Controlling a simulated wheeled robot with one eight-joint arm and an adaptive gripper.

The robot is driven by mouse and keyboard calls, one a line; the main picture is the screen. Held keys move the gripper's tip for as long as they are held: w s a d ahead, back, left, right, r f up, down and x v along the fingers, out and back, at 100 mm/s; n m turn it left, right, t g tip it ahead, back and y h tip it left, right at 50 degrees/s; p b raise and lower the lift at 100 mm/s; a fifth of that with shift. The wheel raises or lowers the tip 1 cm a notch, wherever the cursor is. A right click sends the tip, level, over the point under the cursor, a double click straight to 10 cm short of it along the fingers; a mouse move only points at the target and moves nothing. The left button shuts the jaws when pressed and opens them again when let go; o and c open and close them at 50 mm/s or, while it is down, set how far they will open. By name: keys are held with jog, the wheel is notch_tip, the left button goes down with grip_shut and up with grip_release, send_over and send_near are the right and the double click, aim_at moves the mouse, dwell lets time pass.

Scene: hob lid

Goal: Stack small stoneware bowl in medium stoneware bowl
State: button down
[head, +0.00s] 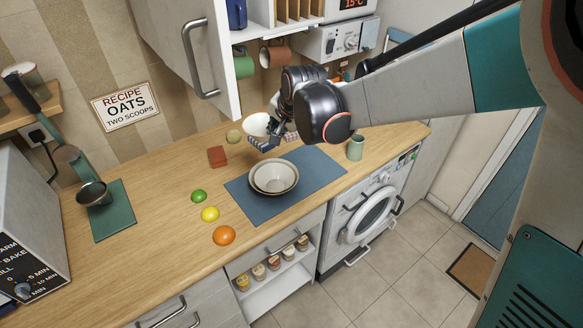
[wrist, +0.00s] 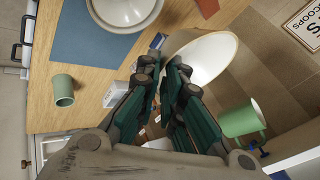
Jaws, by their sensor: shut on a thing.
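The small stoneware bowl (head: 256,125), cream with a brownish rim, is in my gripper (head: 276,127) above the back of the counter. In the wrist view the small bowl (wrist: 205,60) is tilted, with its near edge at the fingertips (wrist: 165,68); the fingers hide part of it. The medium stoneware bowl (head: 273,177) appears to be the inner of two nested pale bowls on the blue-grey mat (head: 312,168). The nested bowls (wrist: 125,8) are cut off at the top of the wrist view. My gripper is apart from them, behind them in the head view.
A small box (head: 264,145) stands below my gripper. A green cup (head: 356,148) stands right of the mat. A green mug (head: 243,65) and a terracotta mug (head: 275,55) hang above. A red-brown block (head: 217,157) and several fruits, including an orange (head: 224,236), lie left.

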notch_tip(320, 180, down, 20)
jog(key=b, duration=1.2)
jog(key=shift+r+b, duration=0.15)
jog(key=shift+b, duration=0.25)
jog(key=c, duration=2)
grip_release()
jog(key=shift+o, duration=1.2)
